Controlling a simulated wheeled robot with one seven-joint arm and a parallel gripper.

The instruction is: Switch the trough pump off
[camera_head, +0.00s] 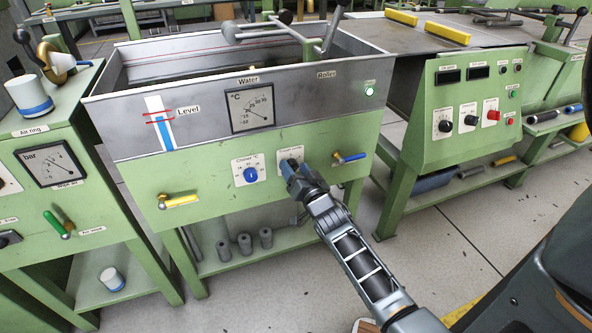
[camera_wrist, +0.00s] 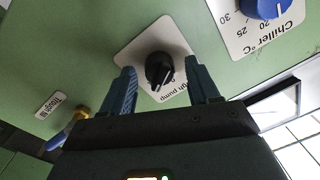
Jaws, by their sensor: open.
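The trough pump switch is a black rotary knob (camera_wrist: 159,71) with a pale pointer line on a white plate (camera_wrist: 138,50); part of the word "pump" reads on it in the wrist view. In the head view its plate (camera_head: 290,154) shows on the green trough front, and my gripper hides most of the knob. My gripper (camera_wrist: 164,88) is open, its blue-green fingers on either side of the knob in the picture, with nothing held. It also shows in the head view (camera_head: 297,176), close to the panel. I cannot tell if the fingers touch the knob.
The blue chiller knob (camera_head: 250,174) is left of the pump plate. A blue-handled valve (camera_head: 350,157) is close on the right, a yellow-handled valve (camera_head: 180,201) further left. A green lamp (camera_head: 369,89) glows at the trough's upper right. A control cabinet (camera_head: 470,110) stands right.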

